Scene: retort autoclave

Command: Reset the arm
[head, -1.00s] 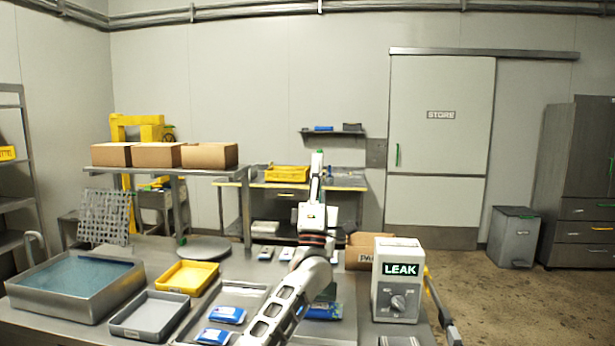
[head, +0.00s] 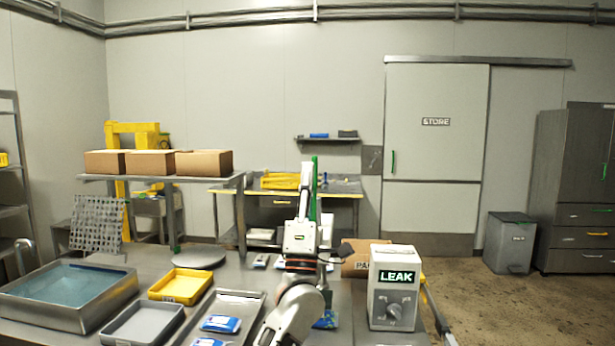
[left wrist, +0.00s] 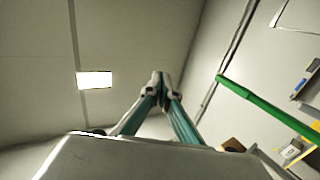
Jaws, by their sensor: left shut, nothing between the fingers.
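My left arm rises from the front middle of the bench in the head view. My left gripper (head: 307,172) points up in the air above the bench, shut and empty. In the left wrist view its two teal-lined fingers meet at the tips (left wrist: 160,76), against the ceiling and wall. A green bar (head: 315,180) shows just beside the gripper in the head view. A green bar (left wrist: 265,105) also shows to the right of the fingers in the left wrist view. My right gripper does not show.
The bench holds a water-filled basin (head: 70,275), a yellow tray (head: 180,299), a grey tray (head: 143,338), blue packs (head: 221,324) and a LEAK box (head: 396,306). A shelf with brown cartons (head: 152,163) stands behind.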

